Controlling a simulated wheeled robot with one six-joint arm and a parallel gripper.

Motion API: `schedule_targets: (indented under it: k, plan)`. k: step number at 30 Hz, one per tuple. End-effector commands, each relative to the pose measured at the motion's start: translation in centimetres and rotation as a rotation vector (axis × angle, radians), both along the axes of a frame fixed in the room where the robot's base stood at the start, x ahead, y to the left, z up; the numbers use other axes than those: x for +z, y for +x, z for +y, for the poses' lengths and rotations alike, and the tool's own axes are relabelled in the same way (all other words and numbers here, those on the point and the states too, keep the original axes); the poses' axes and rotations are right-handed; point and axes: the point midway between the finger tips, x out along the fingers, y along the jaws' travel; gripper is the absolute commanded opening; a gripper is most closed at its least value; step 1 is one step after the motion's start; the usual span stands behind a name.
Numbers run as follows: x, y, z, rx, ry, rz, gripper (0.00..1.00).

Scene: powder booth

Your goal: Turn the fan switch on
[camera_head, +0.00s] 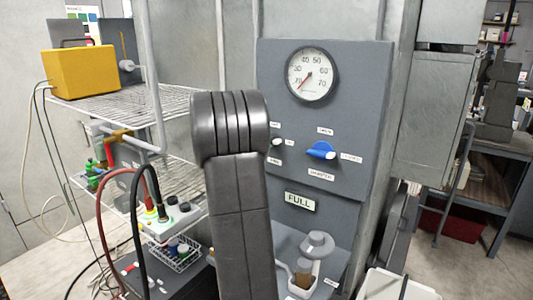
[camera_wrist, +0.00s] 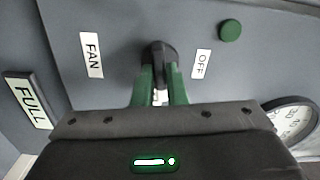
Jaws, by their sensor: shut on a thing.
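The fan switch is a black knob (camera_wrist: 158,50) on the grey panel, between a "FAN" label (camera_wrist: 91,55) and an "OFF" label (camera_wrist: 201,64). My gripper (camera_wrist: 160,85) reaches the knob in the wrist view, its green fingers closed on it from both sides. The gripper hides part of the knob, so I cannot tell which way it points. In the head view my dark arm hides most of the gripper; the small switch (camera_head: 277,142) shows just right of the arm, with small labels around it.
A blue damper knob (camera_head: 320,150) sits close to the right of the switch, below a round gauge (camera_head: 312,74). A green round lamp (camera_wrist: 230,30) is near the "OFF" label. A "FULL" sign (camera_head: 300,201) is lower. Wire shelves (camera_head: 130,103) with a yellow box (camera_head: 80,73) stand left.

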Motion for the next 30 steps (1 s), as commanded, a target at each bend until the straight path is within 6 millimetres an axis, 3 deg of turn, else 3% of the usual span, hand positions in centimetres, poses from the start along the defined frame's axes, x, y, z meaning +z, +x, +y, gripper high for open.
schedule_targets:
  k: [10,26,27,30]
  plan:
    - [-0.29,-0.04,0.0,0.0,0.131,-0.085,0.0]
    - [-0.13,-0.03,0.01,0.0,0.157,-0.101,0.0]
    - [-0.13,-0.03,0.01,0.0,0.157,-0.101,0.16]
    - [-0.12,-0.02,0.0,0.0,0.156,-0.101,0.34]
